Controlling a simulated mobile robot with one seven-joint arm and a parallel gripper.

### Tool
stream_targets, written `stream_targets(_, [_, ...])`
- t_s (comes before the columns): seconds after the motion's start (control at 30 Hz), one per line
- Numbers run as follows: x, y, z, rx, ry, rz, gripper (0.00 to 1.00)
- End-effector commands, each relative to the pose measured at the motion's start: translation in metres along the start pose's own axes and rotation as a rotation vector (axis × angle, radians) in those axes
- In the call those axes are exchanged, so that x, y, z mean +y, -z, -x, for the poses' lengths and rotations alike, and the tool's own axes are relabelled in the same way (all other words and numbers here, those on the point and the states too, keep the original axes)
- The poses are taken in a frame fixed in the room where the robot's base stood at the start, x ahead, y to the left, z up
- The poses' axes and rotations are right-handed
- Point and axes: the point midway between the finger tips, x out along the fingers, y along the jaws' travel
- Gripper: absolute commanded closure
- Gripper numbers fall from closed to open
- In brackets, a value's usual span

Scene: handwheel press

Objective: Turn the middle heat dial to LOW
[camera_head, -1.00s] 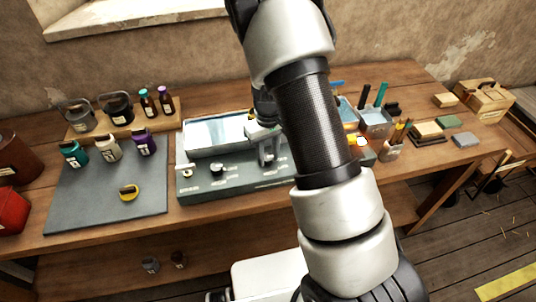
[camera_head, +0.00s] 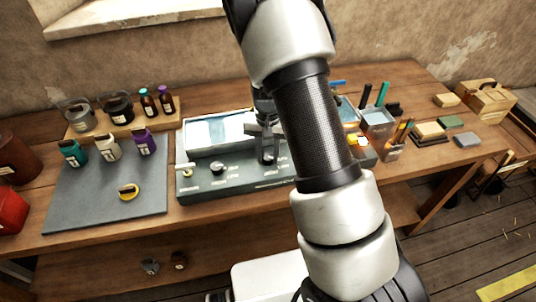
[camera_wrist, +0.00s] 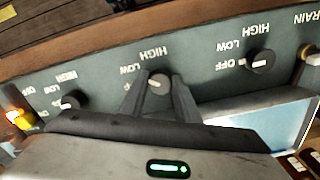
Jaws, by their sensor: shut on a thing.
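The middle heat dial (camera_wrist: 158,84) is a dark round knob with a pale mark on the grey panel (camera_wrist: 205,65). In the wrist view it sits between the two fingers of my gripper (camera_wrist: 158,92), which is shut on it. In the head view my gripper (camera_head: 264,146) reaches down onto the panel at this dial. The other two dials, one (camera_wrist: 262,62) to the right and one (camera_wrist: 72,100) to the left, stand free.
The water bath (camera_head: 205,132) lies behind the panel. A drain lever (camera_head: 186,168) is at the panel's left end. A grey mat (camera_head: 90,200) with jars and a yellow roll lies left. Cups and blocks stand right.

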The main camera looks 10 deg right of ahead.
Motion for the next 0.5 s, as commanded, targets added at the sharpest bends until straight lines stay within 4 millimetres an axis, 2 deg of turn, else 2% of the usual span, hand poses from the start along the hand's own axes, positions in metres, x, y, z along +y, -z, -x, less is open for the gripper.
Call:
stream_targets(0.2, [-0.0005, 0.0005, 0.0006, 0.001, 0.0, -0.093, 0.94])
stream_targets(0.5, [-0.0007, 0.0005, 0.0006, 0.001, 0.0, -0.138, 0.94])
